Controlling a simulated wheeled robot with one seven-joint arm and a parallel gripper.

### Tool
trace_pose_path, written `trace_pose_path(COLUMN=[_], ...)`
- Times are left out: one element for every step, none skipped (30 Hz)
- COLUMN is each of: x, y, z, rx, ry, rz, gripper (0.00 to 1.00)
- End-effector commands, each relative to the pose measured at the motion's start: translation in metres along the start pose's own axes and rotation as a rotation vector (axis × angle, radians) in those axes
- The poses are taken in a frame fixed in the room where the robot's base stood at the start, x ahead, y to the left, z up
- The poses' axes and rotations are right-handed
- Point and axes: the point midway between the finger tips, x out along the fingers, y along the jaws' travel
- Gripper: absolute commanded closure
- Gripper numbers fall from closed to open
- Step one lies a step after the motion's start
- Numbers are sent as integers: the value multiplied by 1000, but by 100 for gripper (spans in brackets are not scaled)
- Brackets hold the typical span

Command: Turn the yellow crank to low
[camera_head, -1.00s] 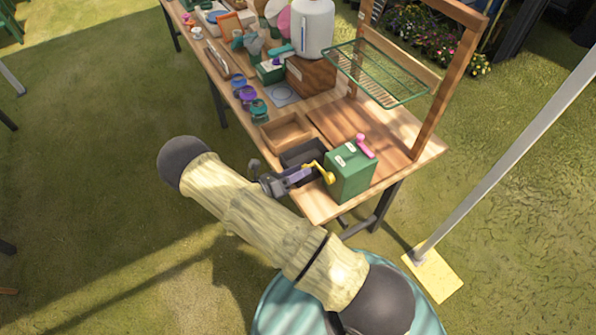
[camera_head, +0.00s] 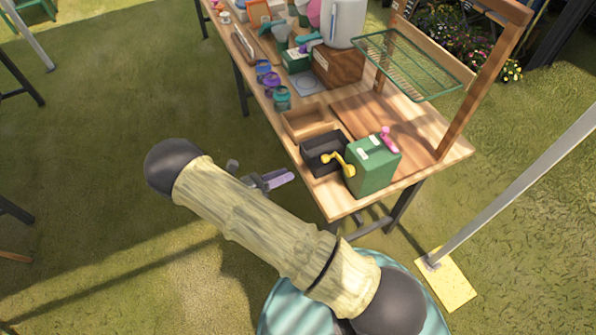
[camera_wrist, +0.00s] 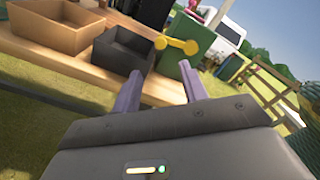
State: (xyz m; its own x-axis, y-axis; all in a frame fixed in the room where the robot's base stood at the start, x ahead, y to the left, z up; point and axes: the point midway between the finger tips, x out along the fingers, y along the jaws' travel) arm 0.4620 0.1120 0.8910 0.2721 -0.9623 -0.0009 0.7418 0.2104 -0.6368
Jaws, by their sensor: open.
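The yellow crank (camera_head: 345,164) is on the left side of a green box (camera_head: 374,168) standing at the near corner of the wooden table. A pink crank (camera_head: 388,140) is on the box's far right side. In the wrist view the yellow crank (camera_wrist: 177,44) shows as a bar with rounded ends, ahead of my gripper (camera_wrist: 160,85). My gripper (camera_head: 282,180) has purple fingers and is open and empty. It is off the table's front edge, left of the crank and apart from it. I cannot read the labels on the box.
A black tray (camera_head: 315,147) stands just left of the green box, with a wooden tray (camera_head: 291,123) behind it. A green wire rack (camera_head: 425,65) on a wooden frame overhangs the table. Jars and a white dispenser stand farther back. Grass lies open left of the table.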

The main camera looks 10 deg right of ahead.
Motion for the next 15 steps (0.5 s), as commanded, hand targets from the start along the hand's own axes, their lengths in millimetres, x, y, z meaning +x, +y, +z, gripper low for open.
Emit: trace_pose_path(x=[-12,-18,-26,-31,-36,-42,-46,-49,-52,-54,-56,-58,-58,-59,-59], y=[2,2,2,2,2,2,2,2,1,1,1,0,0,0,0], z=[-2,-2,-1,-2,-2,-1,-1,-1,-1,-1,0,0,0,0,0], rx=[2,2,3,3,2,2,2,2,1,1,0,0,0,-1,-1], ry=[-1,-1,-1,0,0,-1,-1,0,1,1,1,1,1,1,0], rz=[4,4,4,3,3,2,2,2,1,0,-1,-1,-1,-1,-1], gripper=[57,57,57,57,57,57,57,57,57,57,57,57,57,57,57])
